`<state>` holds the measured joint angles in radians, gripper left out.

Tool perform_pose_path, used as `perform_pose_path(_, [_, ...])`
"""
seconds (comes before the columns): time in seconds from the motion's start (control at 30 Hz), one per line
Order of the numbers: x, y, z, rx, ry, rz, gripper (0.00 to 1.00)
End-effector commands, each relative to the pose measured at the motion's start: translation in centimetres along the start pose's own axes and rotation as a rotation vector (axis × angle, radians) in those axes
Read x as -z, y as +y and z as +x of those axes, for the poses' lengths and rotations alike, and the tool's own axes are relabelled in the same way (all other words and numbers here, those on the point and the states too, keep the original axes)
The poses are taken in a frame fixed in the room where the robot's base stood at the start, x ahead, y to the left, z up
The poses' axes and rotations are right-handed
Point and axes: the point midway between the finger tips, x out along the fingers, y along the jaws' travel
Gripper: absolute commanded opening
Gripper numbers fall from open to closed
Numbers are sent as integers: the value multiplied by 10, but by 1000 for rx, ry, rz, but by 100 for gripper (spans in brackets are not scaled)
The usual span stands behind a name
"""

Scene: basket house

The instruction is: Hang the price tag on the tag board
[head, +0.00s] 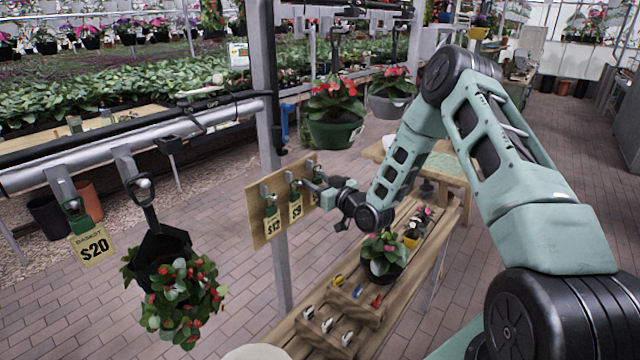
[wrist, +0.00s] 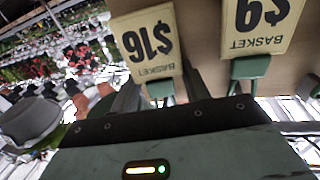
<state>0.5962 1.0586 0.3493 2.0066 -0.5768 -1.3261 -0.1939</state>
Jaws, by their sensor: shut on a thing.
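The wooden tag board (head: 257,215) stands by a metal post in the middle of the head view. A $12 tag (head: 273,223) and a $9 tag (head: 296,208) hang on it by green clips. My gripper (head: 318,186) is at the board's right end and is shut on a $16 price tag (wrist: 147,42). In the wrist view this tag appears upside down beside the $9 tag (wrist: 258,22), with its green clip by the gripper. The fingertips are mostly hidden. I cannot tell whether the held clip touches a hook.
A wooden bench (head: 417,275) below my arm holds a potted plant (head: 382,253) and small colored items. A $20 tag (head: 92,243) and a hanging flower basket (head: 180,295) are on the left rail. A green hanging pot (head: 336,132) is behind the board.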

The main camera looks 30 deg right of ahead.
Motion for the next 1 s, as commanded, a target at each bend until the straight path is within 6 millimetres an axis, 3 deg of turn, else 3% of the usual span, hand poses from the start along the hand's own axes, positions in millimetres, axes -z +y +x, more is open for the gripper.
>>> perform_pose_path(0.03, [-4, -6, 8, 7, -6, -2, 34])
perform_pose_path(0.33, [-6, -6, 8, 7, -8, -2, 34])
perform_pose_path(0.37, [-6, -6, 8, 7, -8, -2, 52])
perform_pose_path(0.43, [-6, -6, 8, 7, -9, -2, 71])
perform_pose_path(1.0, [-7, -6, 7, 7, -9, -3, 72])
